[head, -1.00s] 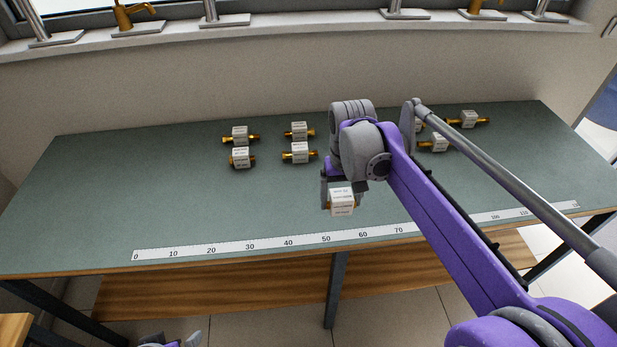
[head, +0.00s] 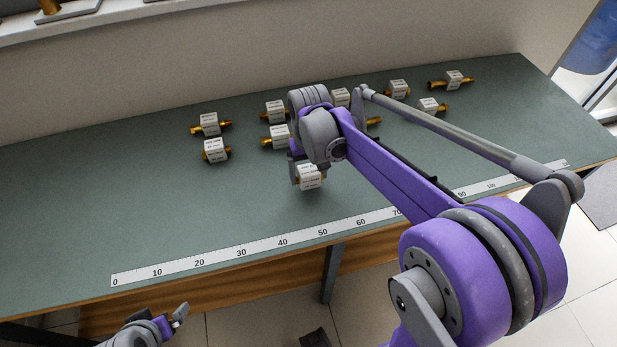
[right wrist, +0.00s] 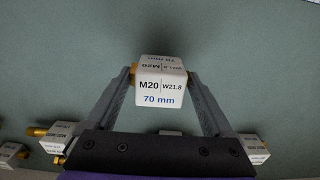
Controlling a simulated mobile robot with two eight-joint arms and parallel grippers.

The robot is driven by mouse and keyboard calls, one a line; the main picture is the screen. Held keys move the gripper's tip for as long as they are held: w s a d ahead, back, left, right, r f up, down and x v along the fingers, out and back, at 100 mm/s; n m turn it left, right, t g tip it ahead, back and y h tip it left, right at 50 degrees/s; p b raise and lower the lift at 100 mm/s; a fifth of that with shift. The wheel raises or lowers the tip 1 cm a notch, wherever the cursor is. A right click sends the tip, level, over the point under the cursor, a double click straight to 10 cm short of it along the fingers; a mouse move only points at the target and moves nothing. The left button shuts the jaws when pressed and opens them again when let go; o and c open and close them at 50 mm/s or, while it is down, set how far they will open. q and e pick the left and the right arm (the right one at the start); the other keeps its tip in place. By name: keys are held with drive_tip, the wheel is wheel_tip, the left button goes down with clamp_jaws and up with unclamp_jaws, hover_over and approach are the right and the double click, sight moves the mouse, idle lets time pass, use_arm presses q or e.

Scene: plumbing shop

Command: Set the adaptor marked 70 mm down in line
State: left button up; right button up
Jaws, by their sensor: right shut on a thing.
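The adaptor marked 70 mm (right wrist: 160,82) is a white block with brass ends. Its label in the right wrist view reads M20, W21.8 and 70 mm. My right gripper (right wrist: 161,76) is shut on it, one finger at each side. In the head view this adaptor (head: 310,177) hangs below my right gripper (head: 303,174), behind the ruler strip (head: 242,252) near its 50 mark. Its height over the bench is hard to judge. My left gripper (head: 172,321) is at the bottom left, in front of the bench; its jaw opening is unclear.
Several similar adaptors stand behind on the green bench (head: 80,200), among them a left pair, front (head: 216,150) and back (head: 209,124), and a far right one (head: 454,79). My right arm hides part of the ruler's right half. The bench's left side is clear.

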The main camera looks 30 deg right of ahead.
drive_tip(key=shift+f, duration=1.15)
drive_tip(key=shift+f, duration=0.1)
drive_tip(key=o, duration=1.2)
drive_tip(key=shift+c, duration=0.2)
